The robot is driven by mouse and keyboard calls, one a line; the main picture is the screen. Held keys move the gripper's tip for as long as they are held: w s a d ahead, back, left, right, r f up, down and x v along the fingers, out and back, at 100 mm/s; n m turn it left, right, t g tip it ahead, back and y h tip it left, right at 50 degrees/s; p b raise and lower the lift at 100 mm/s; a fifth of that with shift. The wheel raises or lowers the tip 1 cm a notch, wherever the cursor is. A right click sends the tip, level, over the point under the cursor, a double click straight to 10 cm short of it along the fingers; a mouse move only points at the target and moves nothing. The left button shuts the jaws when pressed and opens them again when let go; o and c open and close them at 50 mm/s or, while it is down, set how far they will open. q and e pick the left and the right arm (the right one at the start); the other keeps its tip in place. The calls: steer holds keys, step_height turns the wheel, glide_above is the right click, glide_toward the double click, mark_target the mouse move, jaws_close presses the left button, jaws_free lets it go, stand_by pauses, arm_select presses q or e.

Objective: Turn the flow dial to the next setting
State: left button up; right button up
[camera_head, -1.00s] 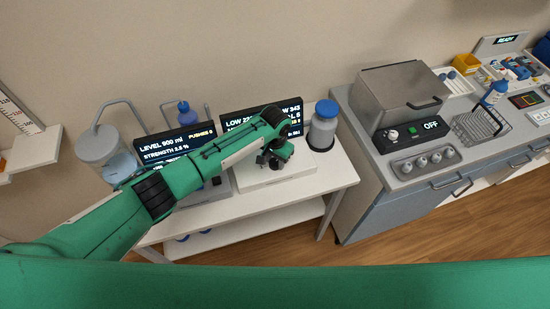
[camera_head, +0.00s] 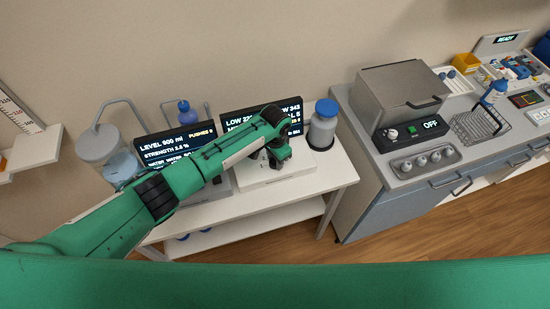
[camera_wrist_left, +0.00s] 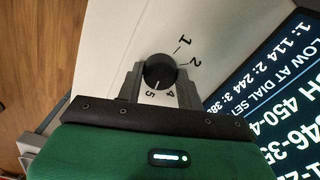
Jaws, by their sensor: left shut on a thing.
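The flow dial (camera_wrist_left: 160,72) is a round black knob on a white panel, seen in the left wrist view. Its pale pointer mark is toward the bottom, near the 4 and 5; I cannot tell exactly which. The printed 1 and 2 show at its upper right; the 3 is not visible. My left gripper (camera_wrist_left: 160,82) has its grey fingers shut on the dial, one on each side. In the head view the left gripper (camera_head: 276,160) is over the white dial unit (camera_head: 292,172), and the arm hides the dial. My right gripper is not in view.
A dark display (camera_head: 240,122) stands right behind the dial unit, partly covered by my arm. A second display (camera_head: 165,143) is to its left. A blue-capped bottle (camera_head: 322,125) stands close on the right. The table's front right (camera_head: 335,178) is clear.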

arm_select(q)
steer(key=o, duration=1)
step_height(320, 180, up, 14)
steer(key=b, duration=0.3)
steer(key=shift+f, duration=0.1)
